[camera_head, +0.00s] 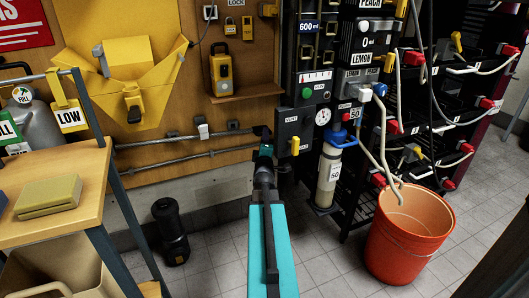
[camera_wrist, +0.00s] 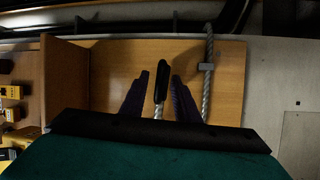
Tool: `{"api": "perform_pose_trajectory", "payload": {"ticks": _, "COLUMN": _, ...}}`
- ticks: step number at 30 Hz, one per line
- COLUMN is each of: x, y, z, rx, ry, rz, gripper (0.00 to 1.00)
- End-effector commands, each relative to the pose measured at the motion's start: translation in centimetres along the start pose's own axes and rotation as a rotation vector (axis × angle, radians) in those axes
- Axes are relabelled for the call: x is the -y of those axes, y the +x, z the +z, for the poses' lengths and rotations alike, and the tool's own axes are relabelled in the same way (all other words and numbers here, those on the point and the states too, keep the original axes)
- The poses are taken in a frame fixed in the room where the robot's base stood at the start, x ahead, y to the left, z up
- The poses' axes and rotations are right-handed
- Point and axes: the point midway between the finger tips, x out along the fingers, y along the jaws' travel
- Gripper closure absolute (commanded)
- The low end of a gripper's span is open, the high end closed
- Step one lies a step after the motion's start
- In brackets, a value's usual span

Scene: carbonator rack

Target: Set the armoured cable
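Two grey armoured cables run across the wooden wall board, an upper cable (camera_head: 165,140) and a lower cable (camera_head: 160,163). My gripper (camera_head: 264,152) is at their right end, close to the board, and partly hides them. In the wrist view, a cable with a black end (camera_wrist: 161,82) lies between the two fingers of my gripper (camera_wrist: 160,95). The fingers are open, with a narrow gap on each side of the cable. A second grey cable (camera_wrist: 208,90) passes outside the right finger, with a clip (camera_wrist: 206,67) on it. I cannot tell which head-view cable is between the fingers.
A black rack with a cylinder (camera_head: 329,175) and a valve box (camera_head: 288,130) stands just right of my gripper. An orange bucket (camera_head: 405,235) is on the floor at right. A wooden shelf unit (camera_head: 85,205) stands at left, and a black canister (camera_head: 170,230) is below the board.

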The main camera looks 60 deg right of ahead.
Motion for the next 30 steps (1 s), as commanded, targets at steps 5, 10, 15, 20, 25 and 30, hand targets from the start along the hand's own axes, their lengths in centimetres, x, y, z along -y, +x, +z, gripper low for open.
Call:
{"api": "perform_pose_trajectory", "payload": {"ticks": 5, "x": -0.2, "y": -1.3, "z": 0.0, "rx": 0.0, "ry": 0.0, "rz": 0.0, "gripper": 0.72}}
{"api": "perform_pose_trajectory", "payload": {"ticks": 10, "x": -0.2, "y": -3.0, "z": -0.1, "rx": -0.001, "ry": 0.0, "rz": -0.001, "gripper": 0.72}}
{"api": "perform_pose_trajectory", "payload": {"ticks": 15, "x": -0.2, "y": -4.7, "z": -0.1, "rx": -0.001, "ry": 0.0, "rz": 0.0, "gripper": 0.72}}
{"api": "perform_pose_trajectory", "payload": {"ticks": 20, "x": -0.3, "y": -5.2, "z": -0.1, "rx": -0.001, "ry": -0.001, "rz": -0.002, "gripper": 0.72}}
{"api": "perform_pose_trajectory", "payload": {"ticks": 25, "x": -0.2, "y": -5.5, "z": -0.1, "rx": 0.0, "ry": -0.001, "rz": -0.002, "gripper": 0.72}}
{"api": "perform_pose_trajectory", "payload": {"ticks": 30, "x": -0.2, "y": -5.8, "z": -0.1, "rx": 0.001, "ry": 0.0, "rz": -0.001, "gripper": 0.72}}
